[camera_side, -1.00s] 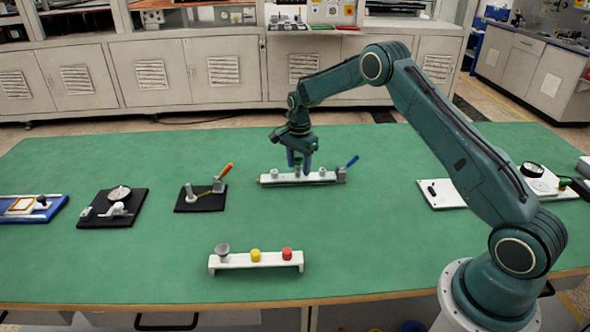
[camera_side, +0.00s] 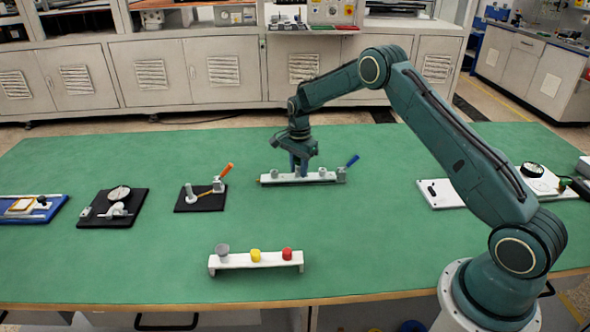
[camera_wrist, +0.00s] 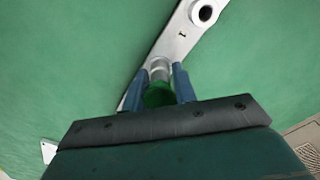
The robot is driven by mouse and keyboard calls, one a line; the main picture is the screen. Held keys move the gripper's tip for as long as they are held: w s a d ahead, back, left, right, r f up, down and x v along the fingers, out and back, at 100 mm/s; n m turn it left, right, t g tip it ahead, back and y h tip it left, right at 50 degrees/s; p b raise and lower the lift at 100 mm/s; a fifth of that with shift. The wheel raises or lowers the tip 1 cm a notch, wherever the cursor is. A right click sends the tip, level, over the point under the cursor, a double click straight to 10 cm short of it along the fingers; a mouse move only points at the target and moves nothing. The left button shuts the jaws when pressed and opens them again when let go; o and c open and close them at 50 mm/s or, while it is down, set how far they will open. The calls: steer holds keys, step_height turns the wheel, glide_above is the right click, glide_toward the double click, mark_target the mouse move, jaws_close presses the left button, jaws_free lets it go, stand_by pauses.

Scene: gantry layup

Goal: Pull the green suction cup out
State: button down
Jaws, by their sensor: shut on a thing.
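The green suction cup (camera_wrist: 158,95) shows in the wrist view between the two blue fingers of my gripper (camera_wrist: 159,78). My gripper is shut on it. A grey round fitting (camera_wrist: 160,70) lies against the cup's far side, at the pale bar (camera_wrist: 178,38). In the side view, my gripper (camera_side: 300,172) points down at the middle of the same bar (camera_side: 272,179), and its fingers hide the cup. I cannot tell whether the cup is still seated in the bar. A blue-handled lever (camera_side: 351,161) stands at the bar's right end.
A white rack (camera_side: 238,262) in front holds a grey cup (camera_side: 222,249), a yellow one (camera_side: 255,255) and a red one (camera_side: 287,254). A black plate with an orange-handled clamp (camera_side: 226,170) sits left of the bar. The green table (camera_side: 370,235) is clear between bar and rack.

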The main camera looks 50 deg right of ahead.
mark_target(299, 159)
steer(key=shift+r, duration=1.9)
stand_by(0.9)
steer(key=shift+r, duration=1.5)
